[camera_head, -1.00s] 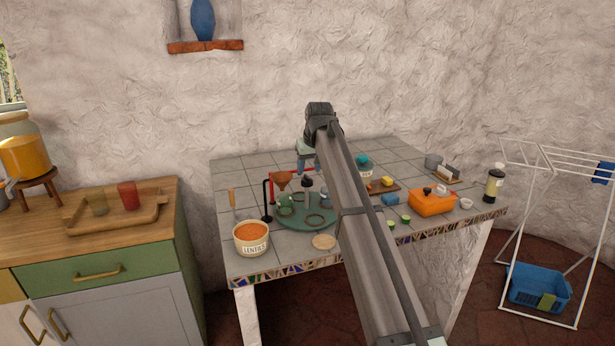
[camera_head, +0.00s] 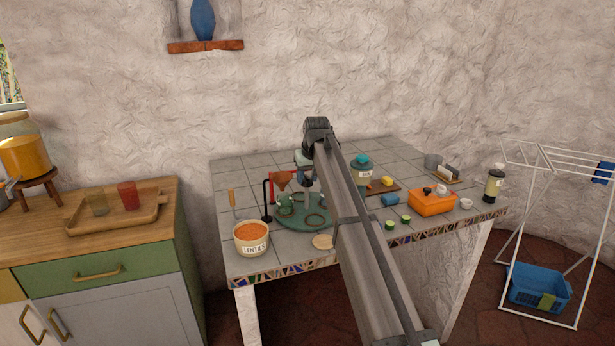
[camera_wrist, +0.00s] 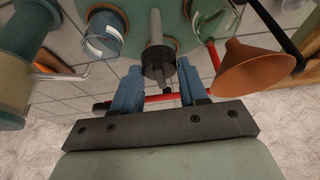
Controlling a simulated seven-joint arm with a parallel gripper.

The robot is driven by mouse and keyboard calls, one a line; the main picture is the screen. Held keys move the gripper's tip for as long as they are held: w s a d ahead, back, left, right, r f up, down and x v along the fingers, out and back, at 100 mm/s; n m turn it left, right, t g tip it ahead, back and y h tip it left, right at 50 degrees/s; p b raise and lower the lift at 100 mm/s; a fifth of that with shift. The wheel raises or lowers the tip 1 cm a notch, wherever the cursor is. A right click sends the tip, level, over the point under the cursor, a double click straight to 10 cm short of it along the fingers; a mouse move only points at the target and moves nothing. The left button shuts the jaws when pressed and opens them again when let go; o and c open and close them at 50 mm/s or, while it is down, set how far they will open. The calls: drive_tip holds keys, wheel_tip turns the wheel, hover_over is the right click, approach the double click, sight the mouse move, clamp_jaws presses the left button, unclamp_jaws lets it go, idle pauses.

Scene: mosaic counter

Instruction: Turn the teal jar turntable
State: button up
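The teal turntable (camera_head: 300,227) lies on the tiled counter, left of my arm. In the wrist view its disc (camera_wrist: 138,20) fills the top edge. A grey post with a dark knob (camera_wrist: 158,65) rises from it. A blue glass jar (camera_wrist: 103,38) and a green glass jar (camera_wrist: 210,22) show on the disc. My gripper (camera_wrist: 159,75) is open, with its blue fingers on either side of the knob and gaps visible. I cannot tell whether a finger touches it. In the head view my gripper (camera_head: 305,180) is partly hidden by the arm above the turntable.
A terracotta funnel (camera_wrist: 255,68) on a red and black stand is close beside the turntable. A lentils pot (camera_head: 251,240) is left of it. A teal-lidded jar (camera_head: 362,176) stands to the right. A cork-coloured disc (camera_head: 323,242) lies near the front edge.

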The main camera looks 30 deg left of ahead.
clamp_jaws()
drive_tip(key=shift+n, duration=0.4)
drive_tip(key=shift+w+d+n+g+y, duration=0.1)
drive_tip(key=shift+n+g+y, duration=0.35)
drive_tip(key=shift+n, duration=1.1)
drive_tip(key=shift+w+n+g+y, duration=0.15)
drive_tip(key=shift+n+g, duration=0.6)
drive_tip(key=shift+n, duration=0.8)
drive_tip(key=shift+w+n+g, duration=0.1)
drive_tip(key=shift+n+g, duration=0.45)
drive_tip(key=shift+n, duration=0.85)
drive_tip(key=shift+n+g, duration=0.55)
drive_tip(key=shift+n, duration=0.85)
drive_tip(key=shift+w+n+g+h, duration=0.1)
drive_tip(key=shift+n+g+h, duration=0.25)
drive_tip(key=shift+n, duration=0.85)
drive_tip(key=shift+n+g+h, duration=0.25)
drive_tip(key=shift+n+g, duration=0.2)
drive_tip(key=shift+n, duration=1.15)
drive_tip(key=shift+o, duration=2.1)
unclamp_jaws()
